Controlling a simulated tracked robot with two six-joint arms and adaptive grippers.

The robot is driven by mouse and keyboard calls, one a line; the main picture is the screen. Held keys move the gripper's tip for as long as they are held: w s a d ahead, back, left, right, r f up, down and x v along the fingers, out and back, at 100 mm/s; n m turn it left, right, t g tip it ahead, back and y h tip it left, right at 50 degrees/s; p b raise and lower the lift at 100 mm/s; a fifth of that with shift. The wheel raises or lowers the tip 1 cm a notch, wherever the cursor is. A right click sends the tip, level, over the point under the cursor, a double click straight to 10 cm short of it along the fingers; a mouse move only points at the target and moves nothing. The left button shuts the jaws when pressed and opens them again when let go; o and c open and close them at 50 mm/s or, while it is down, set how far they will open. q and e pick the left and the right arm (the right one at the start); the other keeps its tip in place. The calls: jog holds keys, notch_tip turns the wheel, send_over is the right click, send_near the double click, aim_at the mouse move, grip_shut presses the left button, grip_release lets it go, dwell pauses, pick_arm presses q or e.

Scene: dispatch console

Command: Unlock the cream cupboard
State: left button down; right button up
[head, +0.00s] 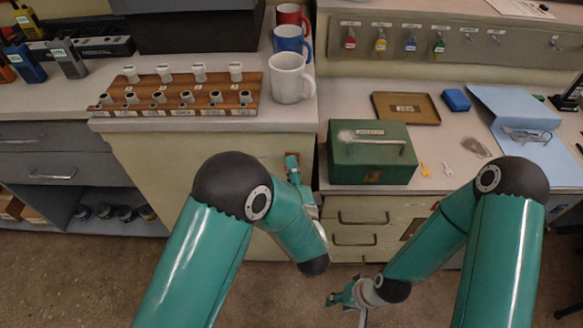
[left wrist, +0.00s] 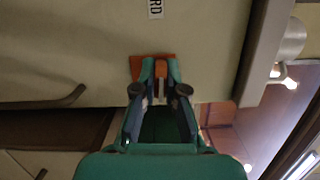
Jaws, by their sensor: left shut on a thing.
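The cream cupboard (head: 165,180) stands under the counter at the left centre of the head view. Its front (left wrist: 90,50) fills the upper left wrist view, with part of a label (left wrist: 155,8) ending in "RD". An orange-brown lock plate (left wrist: 137,66) is on this front. My left gripper (head: 292,167) is at the cupboard's right side, its fingertips (left wrist: 160,70) in front of the plate. It is shut on a small thin thing, apparently a key (left wrist: 162,88), mostly hidden; I cannot tell how deep it sits in the lock. My right gripper (head: 338,298) hangs low, clear of the furniture.
A green box (head: 372,170) stands on the right counter, with a yellow key (head: 425,170) and a pale key (head: 447,170) beside it. Tagged keys hang on a wall rail (head: 455,48). Mugs (head: 290,85) and a wooden rack (head: 180,103) stand on the cupboard top.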

pick_arm(q)
jog(key=shift+w+r+n, duration=0.1)
jog(key=shift+r+n, duration=0.15)
jog(key=shift+n, duration=0.05)
jog(key=c, duration=1.3)
grip_release()
jog(key=shift+o, duration=0.7)
jog(key=shift+f, duration=0.2)
